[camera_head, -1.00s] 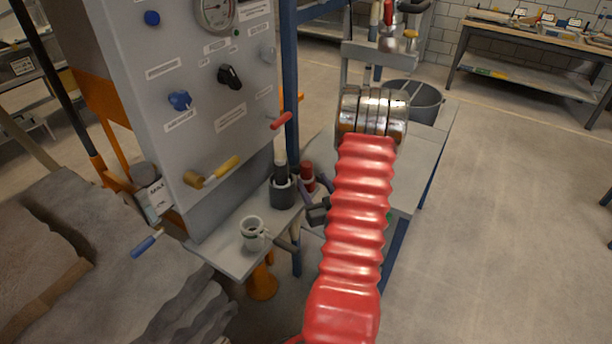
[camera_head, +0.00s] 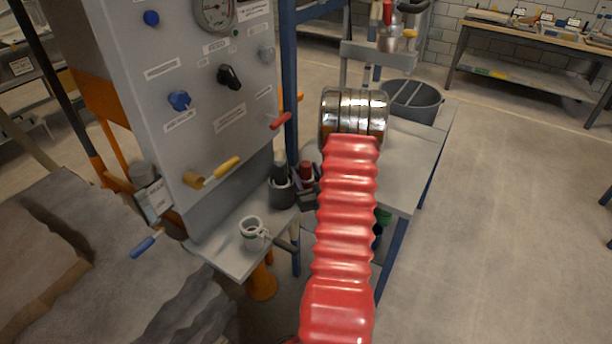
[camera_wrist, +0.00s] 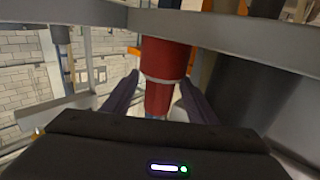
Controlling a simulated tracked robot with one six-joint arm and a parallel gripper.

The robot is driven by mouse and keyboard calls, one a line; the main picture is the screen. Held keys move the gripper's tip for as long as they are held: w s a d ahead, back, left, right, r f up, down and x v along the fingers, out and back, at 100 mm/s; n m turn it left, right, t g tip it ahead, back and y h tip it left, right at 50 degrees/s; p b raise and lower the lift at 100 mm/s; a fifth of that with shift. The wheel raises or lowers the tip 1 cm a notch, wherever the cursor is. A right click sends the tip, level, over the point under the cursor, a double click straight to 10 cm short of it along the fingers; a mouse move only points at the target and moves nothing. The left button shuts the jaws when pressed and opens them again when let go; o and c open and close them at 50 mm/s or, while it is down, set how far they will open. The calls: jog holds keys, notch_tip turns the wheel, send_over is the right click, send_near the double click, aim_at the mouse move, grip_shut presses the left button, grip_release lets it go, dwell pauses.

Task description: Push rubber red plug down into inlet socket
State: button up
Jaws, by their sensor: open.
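The red plug (camera_head: 306,171) stands upright at the back of the small grey shelf, beside a dark cylinder (camera_head: 281,190). My gripper (camera_head: 306,197) is at the red plug, partly hidden behind my red-sleeved arm. In the wrist view the red plug (camera_wrist: 163,62) has a wide part, a pale ring and a narrower part. The open dark fingers (camera_wrist: 158,88) lie on either side of the narrower part, with gaps showing. I cannot make out the inlet socket; the plug's far end is hidden by a grey edge in the wrist view.
A blue post (camera_head: 289,90) stands close. A grey bucket (camera_head: 412,100) is on the right.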

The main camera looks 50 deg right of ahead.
dwell(0.5)
jog(key=c, duration=1.3)
jog(key=shift+r, duration=0.2)
jog(key=shift+r, duration=4.85)
